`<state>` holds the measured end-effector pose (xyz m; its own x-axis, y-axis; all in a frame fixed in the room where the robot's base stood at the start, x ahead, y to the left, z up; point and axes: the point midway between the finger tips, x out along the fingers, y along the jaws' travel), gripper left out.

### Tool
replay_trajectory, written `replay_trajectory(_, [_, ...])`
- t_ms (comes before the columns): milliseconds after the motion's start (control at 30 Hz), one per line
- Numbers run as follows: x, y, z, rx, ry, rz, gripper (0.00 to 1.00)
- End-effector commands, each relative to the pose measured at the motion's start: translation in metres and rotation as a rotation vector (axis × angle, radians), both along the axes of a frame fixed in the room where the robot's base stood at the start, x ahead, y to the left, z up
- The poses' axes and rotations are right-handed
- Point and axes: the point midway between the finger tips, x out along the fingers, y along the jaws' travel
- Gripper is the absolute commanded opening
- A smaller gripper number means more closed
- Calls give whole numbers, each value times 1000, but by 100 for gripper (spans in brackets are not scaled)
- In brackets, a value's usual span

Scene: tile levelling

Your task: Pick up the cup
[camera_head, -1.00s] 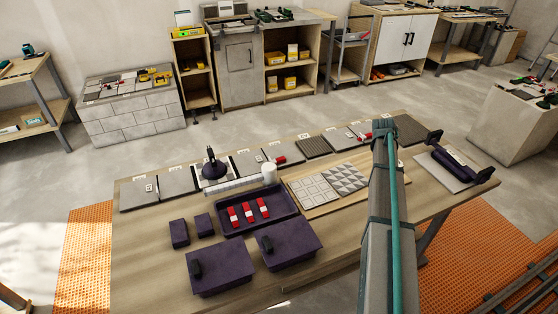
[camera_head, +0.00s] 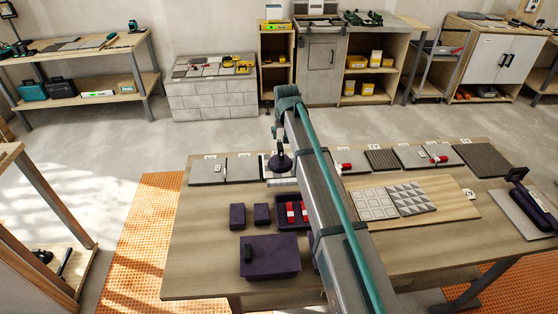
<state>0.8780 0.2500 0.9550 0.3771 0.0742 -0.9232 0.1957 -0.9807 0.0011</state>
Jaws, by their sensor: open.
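A dark, round-based cup with an upright knob (camera_head: 280,162), which looks like a suction cup, stands on a pale tile at the back of the wooden table (camera_head: 205,262). It is just left of my arm in the picture. My arm crosses the middle of the view, and its teal joint is farther up the picture than the cup. No other cup shows clearly.
A dark tray (camera_head: 284,224) with red pieces is partly hidden by my arm. Dark boxes (camera_head: 270,258) stand at the front left. Patterned tiles (camera_head: 375,204) lie on a board to the right. A dark-handled tool (camera_head: 530,198) lies at the right end. The table's left front is bare.

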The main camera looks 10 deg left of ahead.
Motion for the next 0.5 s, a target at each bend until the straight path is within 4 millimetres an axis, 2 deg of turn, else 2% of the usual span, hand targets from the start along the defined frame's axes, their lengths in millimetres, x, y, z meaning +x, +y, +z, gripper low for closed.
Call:
replay_trajectory(133, [2, 6, -8, 0, 5, 8, 52])
replay_trajectory(500, [19, 9, -49, 0, 3, 7, 52])
